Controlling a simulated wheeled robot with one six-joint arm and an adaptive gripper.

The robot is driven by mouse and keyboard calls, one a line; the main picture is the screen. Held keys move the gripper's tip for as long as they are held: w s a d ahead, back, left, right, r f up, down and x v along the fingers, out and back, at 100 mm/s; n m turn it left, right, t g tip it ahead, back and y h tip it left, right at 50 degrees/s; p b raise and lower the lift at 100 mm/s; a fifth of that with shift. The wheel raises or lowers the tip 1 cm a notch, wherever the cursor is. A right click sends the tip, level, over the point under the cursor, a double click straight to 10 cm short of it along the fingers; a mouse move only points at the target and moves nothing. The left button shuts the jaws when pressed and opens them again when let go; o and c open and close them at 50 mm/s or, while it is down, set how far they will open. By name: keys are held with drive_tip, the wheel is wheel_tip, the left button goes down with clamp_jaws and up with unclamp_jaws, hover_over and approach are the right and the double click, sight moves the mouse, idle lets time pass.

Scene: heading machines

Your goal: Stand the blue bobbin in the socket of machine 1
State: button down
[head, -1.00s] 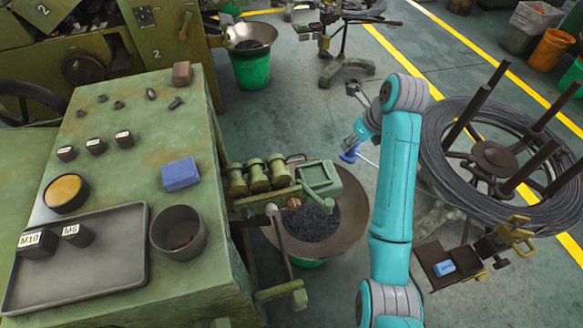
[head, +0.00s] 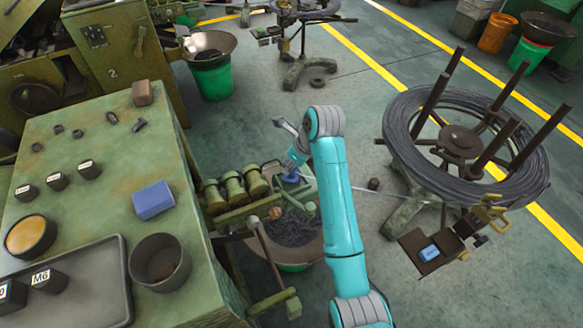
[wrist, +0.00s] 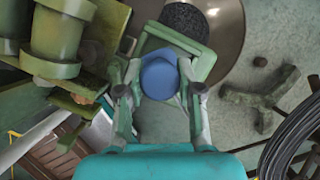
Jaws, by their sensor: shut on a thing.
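The blue bobbin (wrist: 160,77) is between the two fingers of my gripper (wrist: 158,92) in the wrist view, and my gripper is shut on it. The tray's rim (wrist: 205,65) shows around and behind the bobbin in the wrist view. I cannot tell whether the bobbin touches the tray. Its lower end and any socket under it are hidden.
Several green cylinders (head: 235,187) stand left of the tray. A wide pan (head: 290,237) sits below it. The green bench (head: 100,215) bears a blue box (head: 153,200) and a grey pot (head: 158,262). A wire coil on a stand (head: 400,125) is at right.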

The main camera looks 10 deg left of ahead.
drive_tip(key=shift+f, duration=0.95)
drive_tip(key=shift+f, duration=0.15)
drive_tip(key=c, duration=0.7)
unclamp_jaws()
drive_tip(key=shift+c, duration=0.2)
